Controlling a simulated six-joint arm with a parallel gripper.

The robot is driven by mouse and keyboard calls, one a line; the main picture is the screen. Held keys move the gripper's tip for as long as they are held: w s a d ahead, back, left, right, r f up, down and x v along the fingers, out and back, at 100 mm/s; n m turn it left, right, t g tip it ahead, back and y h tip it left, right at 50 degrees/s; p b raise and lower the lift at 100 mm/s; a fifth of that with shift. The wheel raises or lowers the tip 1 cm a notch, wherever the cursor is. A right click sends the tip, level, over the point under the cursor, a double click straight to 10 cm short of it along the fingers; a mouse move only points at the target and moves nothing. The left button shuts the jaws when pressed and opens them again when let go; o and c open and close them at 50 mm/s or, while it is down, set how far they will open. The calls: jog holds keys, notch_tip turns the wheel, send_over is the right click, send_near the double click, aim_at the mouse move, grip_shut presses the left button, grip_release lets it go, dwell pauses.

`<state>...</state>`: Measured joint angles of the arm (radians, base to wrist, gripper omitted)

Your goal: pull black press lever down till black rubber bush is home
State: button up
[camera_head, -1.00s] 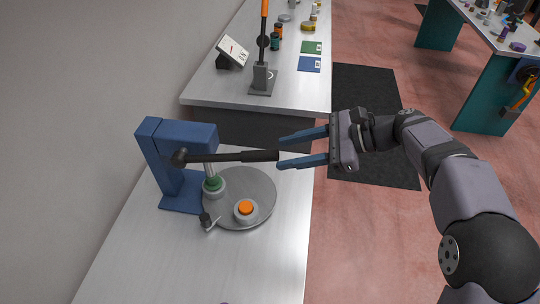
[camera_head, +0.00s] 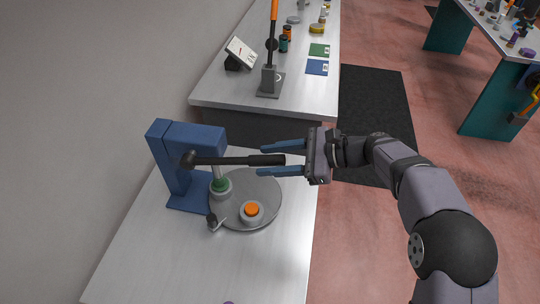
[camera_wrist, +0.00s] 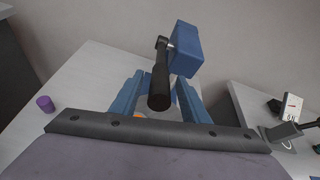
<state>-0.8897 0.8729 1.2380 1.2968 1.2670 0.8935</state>
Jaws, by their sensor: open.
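The black press lever (camera_head: 235,160) sticks out roughly level to the right from the blue press (camera_head: 185,150). My gripper (camera_head: 260,160) is open, its two blue fingers on either side of the lever's thick grip end. In the wrist view the grip end (camera_wrist: 159,95) lies between the fingers (camera_wrist: 157,80), with a gap visible on each side. Under the press ram a green part (camera_head: 221,184) sits on a grey holder on the round plate (camera_head: 270,190). I cannot make out a black rubber bush there.
An orange-topped grey holder (camera_head: 252,210) and a small black knob (camera_head: 212,220) are at the plate's front. A purple piece (camera_wrist: 45,103) stands on the bench. Behind, another bench carries an orange-handled lever stand (camera_head: 269,80). Bare bench lies in front of the press.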

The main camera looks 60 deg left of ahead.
jog(key=shift+s+a+f, duration=0.1)
jog(key=shift+s, duration=0.05)
grip_shut()
jog(key=shift+f+b, duration=0.7)
jog(key=shift+b, duration=0.35)
jog(key=shift+r, duration=0.1)
grip_release()
jog(key=shift+w, duration=0.2)
